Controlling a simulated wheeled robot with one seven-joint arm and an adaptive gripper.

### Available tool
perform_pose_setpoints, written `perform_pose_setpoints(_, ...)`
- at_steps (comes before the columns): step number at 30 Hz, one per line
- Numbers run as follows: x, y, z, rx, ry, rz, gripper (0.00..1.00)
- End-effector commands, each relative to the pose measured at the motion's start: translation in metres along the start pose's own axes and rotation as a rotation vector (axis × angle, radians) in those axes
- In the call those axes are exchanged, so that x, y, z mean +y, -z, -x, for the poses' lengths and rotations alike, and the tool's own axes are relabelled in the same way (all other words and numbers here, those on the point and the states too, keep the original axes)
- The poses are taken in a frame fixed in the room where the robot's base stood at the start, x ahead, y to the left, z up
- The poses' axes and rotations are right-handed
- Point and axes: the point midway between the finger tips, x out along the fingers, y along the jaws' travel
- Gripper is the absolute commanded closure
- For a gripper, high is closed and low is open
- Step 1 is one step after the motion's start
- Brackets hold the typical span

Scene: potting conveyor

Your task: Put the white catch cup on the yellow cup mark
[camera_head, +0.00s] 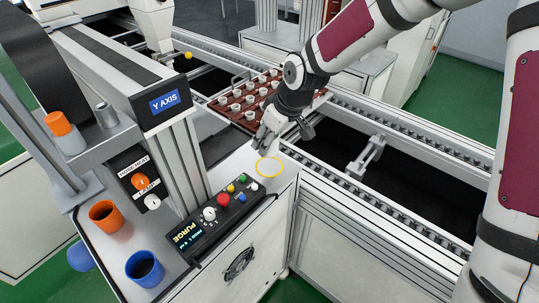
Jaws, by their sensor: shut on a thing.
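The yellow cup mark (269,167) is a thin yellow ring on the pale ledge behind the purge panel. My gripper (269,147) hangs just above and behind the ring, pointing down. It is shut on a small white thing, which looks like the white catch cup (265,138). The fingers hide much of the cup, and it blends with the pale surface. The cup appears above the far side of the ring; whether it touches the ledge I cannot tell.
The purge panel (222,207) with coloured buttons and knobs lies in front of the mark. An orange cup (105,217) and a blue cup (145,268) stand left. A brown tray (226,112) of small white parts sits on the conveyor behind. The Y AXIS column (182,152) rises left.

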Motion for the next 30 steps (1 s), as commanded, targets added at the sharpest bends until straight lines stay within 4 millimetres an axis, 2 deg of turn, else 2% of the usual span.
perform_pose_setpoints(3, -0.001, -0.006, -0.016, -0.001, 0.001, 0.0, 0.78)
perform_pose_setpoints(8, 0.0, -0.011, -0.026, -0.001, 0.0, -0.001, 0.78)
perform_pose_setpoints(16, -0.001, -0.023, -0.056, -0.001, 0.001, 0.0, 0.78)
perform_pose_setpoints(27, 0.0, -0.024, -0.059, 0.0, -0.001, -0.001, 0.78)
perform_pose_setpoints(28, 0.0, -0.025, -0.06, 0.0, -0.001, -0.001, 0.53)
perform_pose_setpoints(30, 0.0, -0.024, -0.059, 0.0, -0.001, -0.001, 0.37)
